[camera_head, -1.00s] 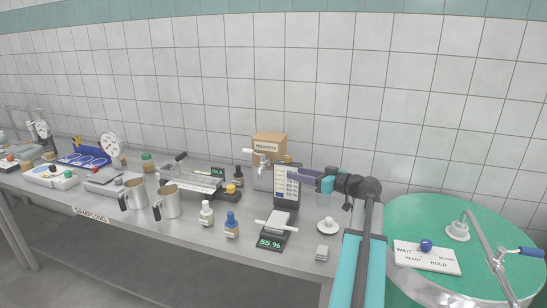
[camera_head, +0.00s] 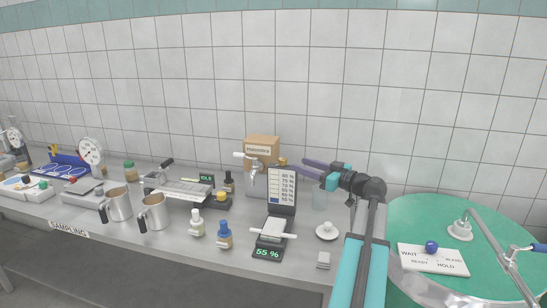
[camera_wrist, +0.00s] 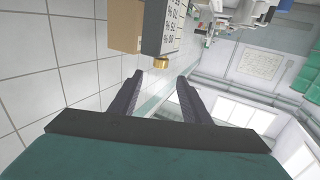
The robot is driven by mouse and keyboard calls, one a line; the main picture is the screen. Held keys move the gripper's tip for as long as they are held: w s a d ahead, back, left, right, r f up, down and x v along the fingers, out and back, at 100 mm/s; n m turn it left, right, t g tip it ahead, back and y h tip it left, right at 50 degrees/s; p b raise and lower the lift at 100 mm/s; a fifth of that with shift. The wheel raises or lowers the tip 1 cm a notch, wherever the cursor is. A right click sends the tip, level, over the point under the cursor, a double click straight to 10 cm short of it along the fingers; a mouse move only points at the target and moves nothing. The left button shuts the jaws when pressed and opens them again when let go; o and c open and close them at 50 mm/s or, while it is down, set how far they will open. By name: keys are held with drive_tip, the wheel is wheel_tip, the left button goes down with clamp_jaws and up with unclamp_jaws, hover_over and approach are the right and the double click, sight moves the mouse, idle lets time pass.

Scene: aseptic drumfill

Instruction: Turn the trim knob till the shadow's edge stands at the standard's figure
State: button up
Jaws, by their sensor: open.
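The black upright scale panel (camera_head: 282,190) stands at the back of the bench, with a white figure scale and a blue band low on it; the small figures are hard to read. A green display (camera_head: 267,254) in front reads 55 %. A small brass knob, likely the trim knob (camera_wrist: 161,61), sticks out of the panel's side in the wrist view; it also shows beside the panel top in the head view (camera_head: 283,161). My gripper (camera_wrist: 159,76) is open and empty, its two dark purple fingers pointing toward the knob, which lies ahead between their lines. It also shows right of the panel (camera_head: 305,167).
A cardboard box (camera_head: 262,149) and a metal tap vessel (camera_head: 255,182) stand behind the panel. A clear beaker (camera_head: 320,199) and a white lidded dish (camera_head: 327,231) are to its right. Bottles (camera_head: 224,235) and metal jugs (camera_head: 155,212) stand left.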

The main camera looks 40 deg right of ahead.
sight(283, 162)
drive_tip(key=shift+w, duration=0.1)
drive_tip(key=w+p, duration=0.1)
drive_tip(key=w, duration=0.3)
drive_tip(key=w+p, duration=0.1)
drive_tip(key=w, duration=0.2)
drive_tip(key=w+a+p, duration=0.1)
drive_tip(key=w, duration=0.3)
drive_tip(key=shift+w+r+p, duration=0.1)
drive_tip(key=shift+w+p, duration=0.2)
drive_tip(key=shift+w, duration=0.05)
drive_tip(key=shift+w+a, duration=0.25)
drive_tip(key=shift+w, duration=0.65)
drive_tip(key=c, duration=1)
